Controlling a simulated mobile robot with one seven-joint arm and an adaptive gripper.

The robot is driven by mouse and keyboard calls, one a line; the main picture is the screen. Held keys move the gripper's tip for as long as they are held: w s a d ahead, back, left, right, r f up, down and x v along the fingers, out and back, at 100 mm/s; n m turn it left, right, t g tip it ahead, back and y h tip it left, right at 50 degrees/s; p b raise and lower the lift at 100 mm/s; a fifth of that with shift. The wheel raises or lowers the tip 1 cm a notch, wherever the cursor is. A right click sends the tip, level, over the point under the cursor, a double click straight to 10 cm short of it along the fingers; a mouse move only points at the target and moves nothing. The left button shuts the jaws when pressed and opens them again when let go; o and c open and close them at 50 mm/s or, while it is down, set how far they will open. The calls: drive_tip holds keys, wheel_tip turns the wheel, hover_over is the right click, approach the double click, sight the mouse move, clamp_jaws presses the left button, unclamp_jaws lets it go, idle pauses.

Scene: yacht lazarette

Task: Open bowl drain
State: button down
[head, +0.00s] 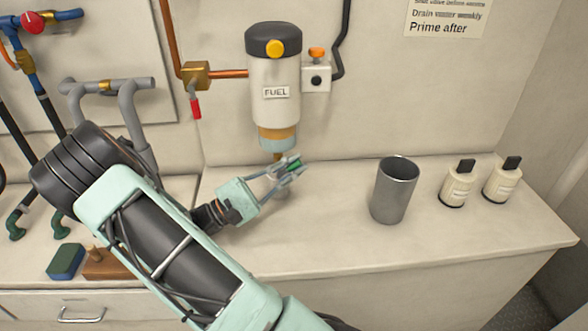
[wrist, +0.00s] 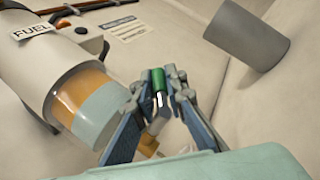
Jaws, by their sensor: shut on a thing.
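The fuel filter (head: 275,95) is mounted on the back wall, with a black top, a "FUEL" label and a clear bowl (head: 278,137) holding amber liquid above a paler bluish layer. A small brass drain fitting (head: 277,157) sits under the bowl. My gripper (head: 291,168) is just below and right of the bowl, its fingers closed on a small green drain handle (head: 294,164). In the wrist view the green handle (wrist: 158,79) shows between the fingertips (wrist: 160,84), beside the bowl (wrist: 103,108). The handle's exact angle is hard to tell.
A grey metal cup (head: 394,192) stands on the counter to the right, apart from the filter. Two small cream bottles (head: 458,186) stand farther right. A sponge (head: 65,261) and wooden block lie at the left. Pipes and a red-handled valve (head: 195,107) are on the wall.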

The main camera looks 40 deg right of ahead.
drive_tip(key=shift+w+r+h, duration=0.1)
drive_tip(key=shift+r+h, duration=0.05)
drive_tip(key=shift+h, duration=0.15)
drive_tip(key=c, duration=2)
unclamp_jaws()
drive_tip(key=shift+a, duration=0.1)
drive_tip(key=shift+o, duration=0.2)
